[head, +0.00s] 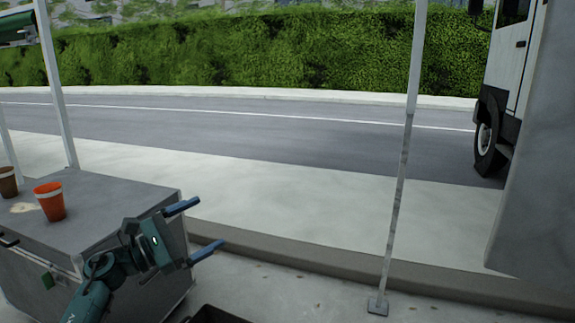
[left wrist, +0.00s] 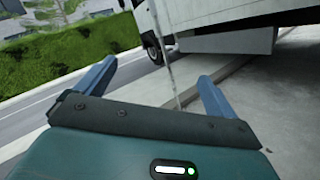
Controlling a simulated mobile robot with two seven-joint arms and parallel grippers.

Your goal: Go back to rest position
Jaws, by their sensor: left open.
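My left gripper (head: 200,230) is in the lower left of the head view, in front of the right side of a grey counter. Its two blue fingers are spread wide apart with nothing between them. The left wrist view shows the same open fingers (left wrist: 155,90), pointing out toward the pavement and a white truck (left wrist: 215,20). My right gripper is in neither view.
An orange cup (head: 50,201) and a brown cup (head: 8,182) stand on the grey counter (head: 110,200), beside a pale stain. A thin white post (head: 400,180) rises from the pavement at right. The truck (head: 515,60) stands at far right. A hedge lines the road.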

